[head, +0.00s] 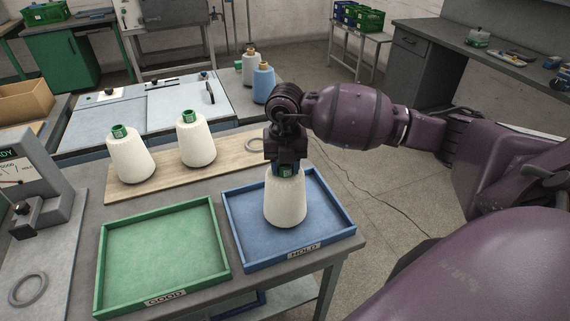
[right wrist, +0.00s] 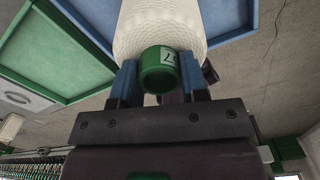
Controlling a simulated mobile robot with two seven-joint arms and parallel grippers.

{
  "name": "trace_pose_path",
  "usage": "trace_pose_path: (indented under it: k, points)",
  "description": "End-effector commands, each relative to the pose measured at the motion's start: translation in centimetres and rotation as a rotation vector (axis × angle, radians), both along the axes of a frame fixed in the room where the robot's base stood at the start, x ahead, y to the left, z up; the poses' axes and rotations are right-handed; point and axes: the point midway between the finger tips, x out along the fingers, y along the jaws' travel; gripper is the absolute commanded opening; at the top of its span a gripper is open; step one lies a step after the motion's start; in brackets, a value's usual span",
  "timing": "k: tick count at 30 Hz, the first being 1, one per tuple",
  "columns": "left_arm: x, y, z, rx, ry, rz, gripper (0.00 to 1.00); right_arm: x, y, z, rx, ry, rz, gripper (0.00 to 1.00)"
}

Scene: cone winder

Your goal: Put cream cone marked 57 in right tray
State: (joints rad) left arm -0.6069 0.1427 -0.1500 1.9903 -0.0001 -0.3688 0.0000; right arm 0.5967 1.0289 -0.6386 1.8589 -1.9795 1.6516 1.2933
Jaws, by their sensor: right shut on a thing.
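A cream cone (head: 285,199) with a green top is in or just above the blue right tray (head: 337,232), labelled HOLD; I cannot tell whether its base touches the tray floor. My right gripper (head: 286,167) is shut on its green top from above. In the right wrist view the blue fingers (right wrist: 158,85) flank the green tube end (right wrist: 159,70), whose white label shows a partly visible 7. The cone (right wrist: 160,28) looks upright. The green left tray (head: 160,250), labelled GOOD, is empty. My left gripper is not in view.
Two more cream cones with green tops, one at the left (head: 130,155) and one nearer the middle (head: 196,139), stand on a wooden board (head: 165,184) behind the trays. A grey ring (head: 255,144) lies at the board's right end. A grey device (head: 35,185) stands at the left.

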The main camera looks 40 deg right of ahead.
Motion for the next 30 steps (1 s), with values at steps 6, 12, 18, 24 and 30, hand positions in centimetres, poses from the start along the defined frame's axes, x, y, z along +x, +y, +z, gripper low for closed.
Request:
trace_pose_path:
  k: [6, 12, 18, 24, 30]
  points:
    - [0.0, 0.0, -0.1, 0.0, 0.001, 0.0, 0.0, 0.0, 0.0, -0.1, 0.0, 0.0, 0.0, 0.63]
    - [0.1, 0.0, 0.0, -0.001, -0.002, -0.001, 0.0, 0.0, 0.0, -0.1, 0.0, 0.0, 0.0, 0.66]
    - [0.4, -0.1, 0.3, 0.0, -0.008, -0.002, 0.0, 0.0, 0.0, 0.5, 0.0, -0.002, 0.0, 0.66]
    - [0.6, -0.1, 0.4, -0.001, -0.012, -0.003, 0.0, 0.1, 0.0, 3.4, 0.0, -0.004, 0.002, 0.66]
    - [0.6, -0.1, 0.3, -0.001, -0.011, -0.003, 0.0, 0.0, 0.0, 7.3, -0.002, -0.003, 0.001, 0.66]
